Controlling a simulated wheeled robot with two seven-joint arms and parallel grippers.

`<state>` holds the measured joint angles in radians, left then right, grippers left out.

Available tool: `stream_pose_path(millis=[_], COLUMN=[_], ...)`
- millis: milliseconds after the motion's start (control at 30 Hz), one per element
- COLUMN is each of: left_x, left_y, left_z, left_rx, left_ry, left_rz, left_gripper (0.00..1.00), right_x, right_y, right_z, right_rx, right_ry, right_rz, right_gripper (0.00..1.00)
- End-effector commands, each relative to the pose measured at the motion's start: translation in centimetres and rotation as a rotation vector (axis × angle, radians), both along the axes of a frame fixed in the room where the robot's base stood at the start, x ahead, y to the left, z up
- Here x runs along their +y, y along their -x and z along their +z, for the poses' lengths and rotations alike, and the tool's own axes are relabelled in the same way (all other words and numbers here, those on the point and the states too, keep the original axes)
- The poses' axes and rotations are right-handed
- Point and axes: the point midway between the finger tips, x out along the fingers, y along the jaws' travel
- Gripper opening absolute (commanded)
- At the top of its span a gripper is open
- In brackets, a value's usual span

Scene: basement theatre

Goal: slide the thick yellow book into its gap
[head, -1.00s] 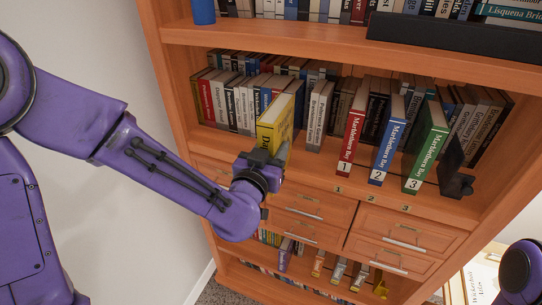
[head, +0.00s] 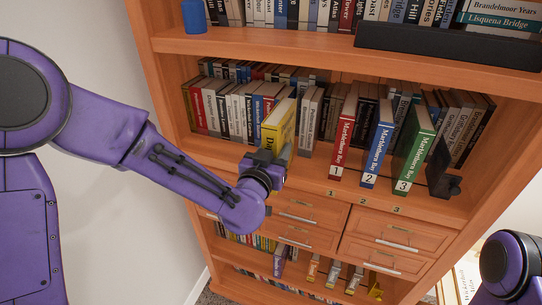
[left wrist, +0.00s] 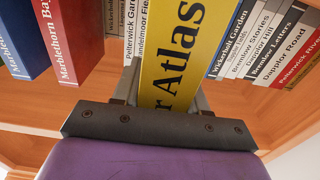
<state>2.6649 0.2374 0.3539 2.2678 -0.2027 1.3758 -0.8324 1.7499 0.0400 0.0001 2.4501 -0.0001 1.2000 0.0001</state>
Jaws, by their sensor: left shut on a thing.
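The thick yellow book (head: 279,122) stands roughly upright at the middle shelf, its spine toward me, with "Atlas" on it in the left wrist view (left wrist: 170,45). My left gripper (head: 267,162) is shut on its lower spine end; a finger lies on each side in the left wrist view (left wrist: 160,103). The book is at the gap between a blue book (left wrist: 226,42) with grey volumes and the pale grey books (head: 309,122) on the other side. Its front stands out from the row; its depth inside the gap is hidden. My right gripper is out of view.
Red (head: 343,135), blue (head: 377,148) and green (head: 413,155) numbered books stick out to the right, beside a black bookend (head: 440,172). Drawers (head: 297,210) lie below the shelf. The upper shelf (head: 300,48) overhangs the row.

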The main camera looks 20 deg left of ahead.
Motion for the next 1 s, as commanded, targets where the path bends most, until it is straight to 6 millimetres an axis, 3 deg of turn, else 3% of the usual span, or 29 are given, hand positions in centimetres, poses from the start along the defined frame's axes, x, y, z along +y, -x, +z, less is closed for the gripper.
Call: stream_pose_path(millis=[300,1000], left_x=[0.0,0.0], left_y=[-1.8,-1.8], left_z=[0.1,0.2], left_rx=[-0.004,-0.004], left_ry=[0.001,0.001], left_rz=[0.001,0.000], left_gripper=[0.00,0.00], right_x=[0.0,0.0], right_y=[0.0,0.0], right_z=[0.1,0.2], right_rx=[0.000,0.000], right_ry=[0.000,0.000], right_rz=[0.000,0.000], right_gripper=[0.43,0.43])
